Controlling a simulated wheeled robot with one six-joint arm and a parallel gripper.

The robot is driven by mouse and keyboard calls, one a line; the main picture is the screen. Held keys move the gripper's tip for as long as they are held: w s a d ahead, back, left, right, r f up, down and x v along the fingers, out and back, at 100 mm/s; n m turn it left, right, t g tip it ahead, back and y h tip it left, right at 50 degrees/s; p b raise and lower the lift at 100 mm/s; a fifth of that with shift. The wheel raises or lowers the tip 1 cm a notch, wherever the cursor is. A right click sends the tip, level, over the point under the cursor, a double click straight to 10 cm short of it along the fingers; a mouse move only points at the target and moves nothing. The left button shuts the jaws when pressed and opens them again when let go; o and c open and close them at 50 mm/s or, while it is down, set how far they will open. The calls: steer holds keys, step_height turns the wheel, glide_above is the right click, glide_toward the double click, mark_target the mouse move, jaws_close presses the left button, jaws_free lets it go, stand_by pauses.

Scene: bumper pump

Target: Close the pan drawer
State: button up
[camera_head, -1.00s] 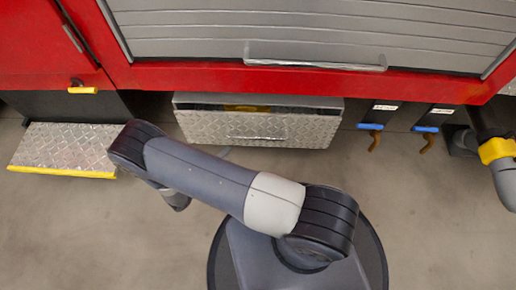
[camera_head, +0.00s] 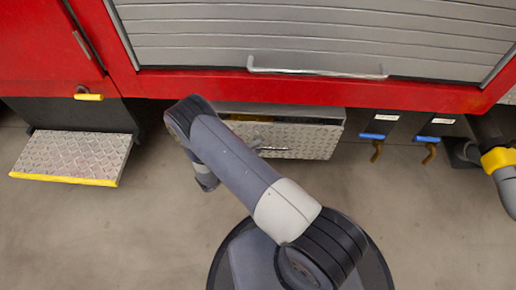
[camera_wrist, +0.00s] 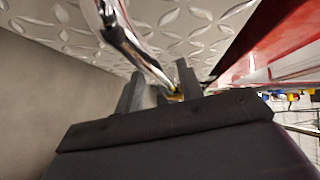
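The pan drawer (camera_head: 315,144) is a silver diamond-plate box under the red truck body. A dark strip with a bit of yellow shows between its grey top housing and its front, so it looks partly pulled out. My arm hides its left part. Its bar handle (camera_head: 286,149) lies across the front. In the wrist view the shiny handle (camera_wrist: 128,40) runs diagonally down to my gripper (camera_wrist: 160,85). The two fingers stand apart with the bar's near end at the gap; I see no clear grip on it. In the head view the fingers are mostly hidden behind my arm.
A diamond-plate step (camera_head: 72,155) with a yellow edge juts out at left. Two blue-handled levers (camera_head: 372,136) hang right of the drawer, with a grey pipe with a yellow collar (camera_head: 497,158) beyond. A grey shutter (camera_head: 310,35) is above. The floor in front is clear.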

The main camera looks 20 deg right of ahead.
steer(key=shift+x, duration=0.85)
steer(key=shift+c, duration=0.3)
jaws_close()
